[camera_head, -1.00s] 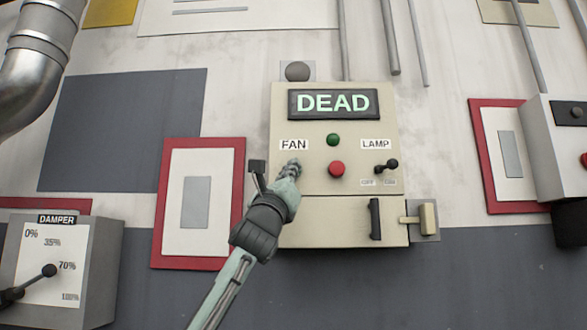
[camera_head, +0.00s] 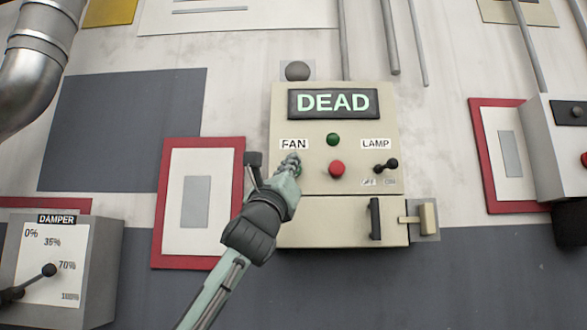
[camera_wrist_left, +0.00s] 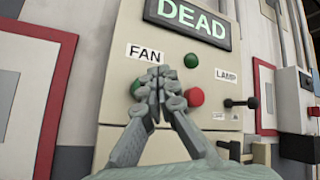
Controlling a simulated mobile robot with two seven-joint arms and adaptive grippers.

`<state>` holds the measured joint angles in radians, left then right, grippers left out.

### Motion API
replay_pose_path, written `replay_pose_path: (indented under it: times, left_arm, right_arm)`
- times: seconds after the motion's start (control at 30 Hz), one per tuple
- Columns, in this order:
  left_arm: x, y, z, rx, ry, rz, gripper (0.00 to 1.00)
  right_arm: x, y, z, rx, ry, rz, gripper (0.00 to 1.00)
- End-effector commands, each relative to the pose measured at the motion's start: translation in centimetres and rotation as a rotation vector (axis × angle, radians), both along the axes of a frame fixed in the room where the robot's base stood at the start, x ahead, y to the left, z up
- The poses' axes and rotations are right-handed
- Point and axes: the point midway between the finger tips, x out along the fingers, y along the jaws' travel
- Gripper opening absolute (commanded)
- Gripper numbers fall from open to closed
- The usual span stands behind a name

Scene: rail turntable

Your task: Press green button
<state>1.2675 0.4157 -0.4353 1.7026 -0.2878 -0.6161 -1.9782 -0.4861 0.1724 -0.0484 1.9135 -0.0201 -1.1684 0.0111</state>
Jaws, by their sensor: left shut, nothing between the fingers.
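The beige control box has a lit display reading DEAD (camera_head: 333,103). A green button (camera_head: 333,139) sits just below the display, above a red button (camera_head: 337,168); both also show in the left wrist view, as green (camera_wrist_left: 191,61) and red (camera_wrist_left: 194,97). A second green button (camera_wrist_left: 135,88) lies below the FAN label (camera_wrist_left: 144,53), partly hidden by my fingers. My left gripper (camera_head: 291,161) is shut and empty, its tips in front of that FAN button. I cannot tell whether they touch it. My right gripper is out of view.
The LAMP lever (camera_head: 386,166) is right of the red button. A dark handle (camera_head: 375,219) and a latch (camera_head: 428,218) are below. A DAMPER box (camera_head: 95,270) stands at lower left. Another box (camera_head: 560,140) is at right.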

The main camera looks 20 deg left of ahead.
Motion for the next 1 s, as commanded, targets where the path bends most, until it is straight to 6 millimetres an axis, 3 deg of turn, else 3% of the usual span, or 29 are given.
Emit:
replay_pose_path:
  times: [0.3, 1.0]
  left_arm:
    - [-2.2, -0.6, 0.0, 0.0, 0.001, 0.0, 0.0]
    - [-2.2, -0.6, 0.0, -0.001, 0.001, 0.0, 0.0]
  right_arm:
    - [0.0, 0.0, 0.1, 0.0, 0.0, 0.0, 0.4]
    - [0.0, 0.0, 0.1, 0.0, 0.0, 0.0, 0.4]
